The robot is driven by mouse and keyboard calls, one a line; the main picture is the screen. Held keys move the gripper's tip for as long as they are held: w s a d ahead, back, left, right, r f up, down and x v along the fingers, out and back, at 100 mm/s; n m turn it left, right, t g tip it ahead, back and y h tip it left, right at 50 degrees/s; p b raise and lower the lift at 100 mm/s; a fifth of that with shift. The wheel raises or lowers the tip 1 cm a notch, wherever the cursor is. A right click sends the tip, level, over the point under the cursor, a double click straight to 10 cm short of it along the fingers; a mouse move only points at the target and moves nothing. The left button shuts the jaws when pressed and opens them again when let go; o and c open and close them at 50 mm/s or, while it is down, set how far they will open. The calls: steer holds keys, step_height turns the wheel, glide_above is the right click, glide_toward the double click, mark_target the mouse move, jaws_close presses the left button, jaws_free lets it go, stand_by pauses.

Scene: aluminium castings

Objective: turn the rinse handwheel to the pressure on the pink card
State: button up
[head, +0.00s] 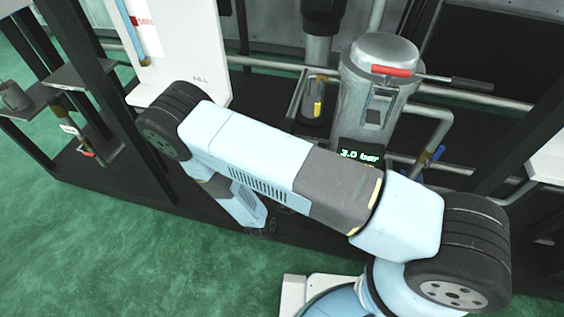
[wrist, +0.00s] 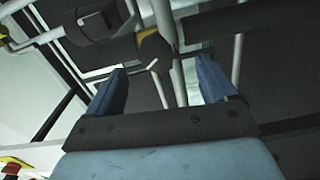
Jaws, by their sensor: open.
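My gripper (wrist: 162,86) is open in the wrist view, its two blue fingers apart with nothing held between them. Behind the gap are grey pipes and a dark bar with a yellow mark. I cannot identify the rinse handwheel or a pink card in either view. A dark rounded part (wrist: 100,20) shows at the upper left of the wrist view, its identity unclear.
A red-gripped lever (head: 378,70) lies across the vessel's top. Pipes and a blue-handled valve (head: 436,154) are right of it. A white panel (head: 185,50) and black frame posts stand at left. Green floor (head: 110,240) is open in front.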

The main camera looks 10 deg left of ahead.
steer(key=s, duration=0.6)
steer(key=shift+s+a, duration=0.2)
steer(key=shift+a, duration=0.2)
